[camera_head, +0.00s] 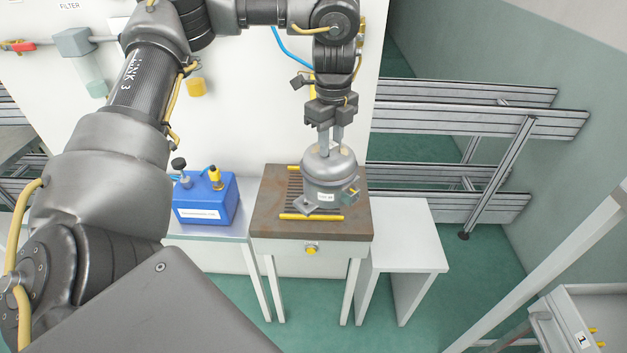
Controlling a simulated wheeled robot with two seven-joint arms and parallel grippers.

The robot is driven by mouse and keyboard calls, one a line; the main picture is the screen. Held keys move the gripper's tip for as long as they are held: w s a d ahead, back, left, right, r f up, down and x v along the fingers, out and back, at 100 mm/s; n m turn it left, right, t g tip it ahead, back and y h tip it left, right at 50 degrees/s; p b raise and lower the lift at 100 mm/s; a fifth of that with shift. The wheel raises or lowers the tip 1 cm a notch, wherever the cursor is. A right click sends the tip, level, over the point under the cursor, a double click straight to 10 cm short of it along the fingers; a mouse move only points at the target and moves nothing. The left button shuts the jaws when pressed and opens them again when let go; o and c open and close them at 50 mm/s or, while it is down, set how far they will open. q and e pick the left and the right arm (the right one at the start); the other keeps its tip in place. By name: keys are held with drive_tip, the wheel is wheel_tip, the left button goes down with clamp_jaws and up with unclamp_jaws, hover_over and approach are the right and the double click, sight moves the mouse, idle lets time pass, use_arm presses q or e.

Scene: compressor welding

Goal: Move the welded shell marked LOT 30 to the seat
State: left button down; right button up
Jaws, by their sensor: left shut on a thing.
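A grey domed compressor shell (328,172) stands upright over the brown-topped stand (357,222). It bears a small white label (326,197), too small to read surely, and a small yellow-tipped fitting on its right side. My left gripper (331,145) points down from above, shut on the top of the shell. The shell covers the right part of a slotted area between two yellow bars (311,217). I cannot tell whether the shell rests on the stand or hangs just above it. My right gripper is not in view.
A blue box (205,200) with fittings on top stands on a side table to the left. A lower white table (415,235), bare on top, is to the right. Grey metal rails (480,120) run behind. A white unit (580,320) marked 1 is at lower right.

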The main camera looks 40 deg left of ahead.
use_arm(q)
drive_tip(key=w+a+f+p, duration=0.5)
drive_tip(key=w+a+f, duration=0.3)
drive_tip(key=a+f, duration=0.3)
drive_tip(key=shift+a+f, duration=0.15)
drive_tip(key=shift+f, duration=0.8)
drive_tip(key=shift+s, duration=0.1)
